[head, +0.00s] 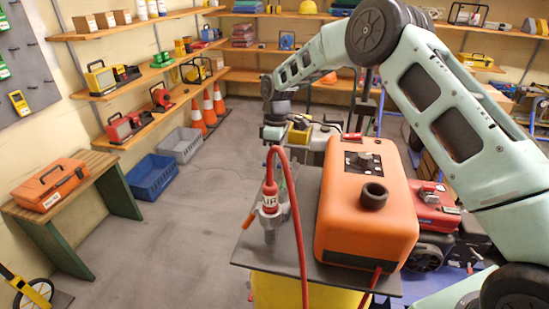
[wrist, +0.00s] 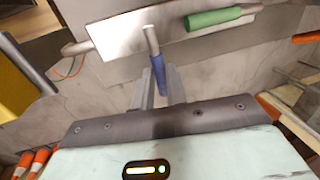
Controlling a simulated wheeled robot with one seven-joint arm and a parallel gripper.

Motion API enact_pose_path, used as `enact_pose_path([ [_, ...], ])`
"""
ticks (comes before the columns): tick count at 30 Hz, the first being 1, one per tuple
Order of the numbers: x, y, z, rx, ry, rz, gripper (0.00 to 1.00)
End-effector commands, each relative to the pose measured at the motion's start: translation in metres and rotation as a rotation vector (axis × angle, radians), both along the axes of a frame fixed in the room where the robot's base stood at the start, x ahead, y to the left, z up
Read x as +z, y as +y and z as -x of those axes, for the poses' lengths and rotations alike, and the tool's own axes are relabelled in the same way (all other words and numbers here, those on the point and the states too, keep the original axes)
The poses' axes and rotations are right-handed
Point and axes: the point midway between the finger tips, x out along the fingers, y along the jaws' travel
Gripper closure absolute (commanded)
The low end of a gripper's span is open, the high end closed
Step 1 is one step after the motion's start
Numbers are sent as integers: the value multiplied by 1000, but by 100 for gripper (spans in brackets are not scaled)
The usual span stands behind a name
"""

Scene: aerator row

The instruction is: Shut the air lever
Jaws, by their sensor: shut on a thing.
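My gripper (wrist: 156,92) is shut on a blue-handled lever (wrist: 161,78) in the wrist view, its fingers on either side of the handle. The lever's metal stem rises in front of a pale metal plate (wrist: 115,38). A green-handled lever (wrist: 213,17) lies apart from my fingers, farther up. In the head view, a red fitting marked AIR (head: 269,198) stands on a grey valve body with an orange-handled lever (head: 248,216) beside it. My fingertips are not clear there. I cannot tell which lever belongs to the AIR marking.
An orange machine (head: 345,215) with a dark round port stands on the grey tabletop (head: 308,185), right of the valve. A red hose (head: 296,225) arches in front of the valve. Floor (head: 190,230) is clear to the left, with cones (head: 209,107) and crates (head: 152,176) beyond.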

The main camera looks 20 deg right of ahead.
Motion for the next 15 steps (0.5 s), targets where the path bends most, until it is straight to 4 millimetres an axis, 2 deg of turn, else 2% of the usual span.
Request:
enact_pose_path([
  [1,1,-1,0,1,0,2,83],
  [3,1,0,0,1,0,2,64],
  [11,0,0,0,0,0,1,64],
  [15,7,-1,-2,0,-2,0,64],
])
